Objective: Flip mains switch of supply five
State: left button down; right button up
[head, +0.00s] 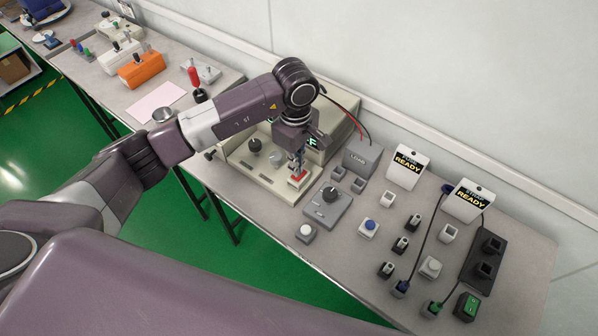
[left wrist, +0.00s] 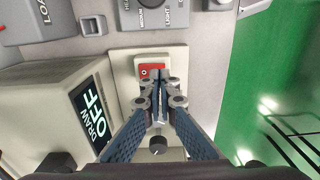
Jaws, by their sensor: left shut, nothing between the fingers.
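A beige power supply (head: 336,128) stands on the bench under my left arm. Its display (left wrist: 94,112) reads "DRAW OFF" in the left wrist view. A red mains switch (head: 299,180) sits on a pale block at the right end of its front ledge; it also shows in the left wrist view (left wrist: 151,70). My left gripper (head: 297,163) is shut and empty, pointing down just over the switch. In the left wrist view its fingertips (left wrist: 160,100) lie just below the red switch and hide its lower edge. I cannot tell if they touch. My right gripper is not in view.
Knobs (head: 255,145) stand on the supply's ledge. To the right are a grey dial box (head: 327,205), a LOAD box (head: 362,157), "READY" cards (head: 408,166) and several small switches. Left lie a pink sheet (head: 155,102) and an orange box (head: 141,69).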

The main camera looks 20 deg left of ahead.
pick_arm(q)
jog(key=shift+f+b, duration=1.1)
dwell(0.4)
jog(key=shift+r, duration=0.1)
jog(key=shift+r+p, duration=0.45)
jog(key=shift+r, duration=0.15)
jog(key=shift+r+p, duration=1.3)
jog(key=shift+r, duration=1.55)
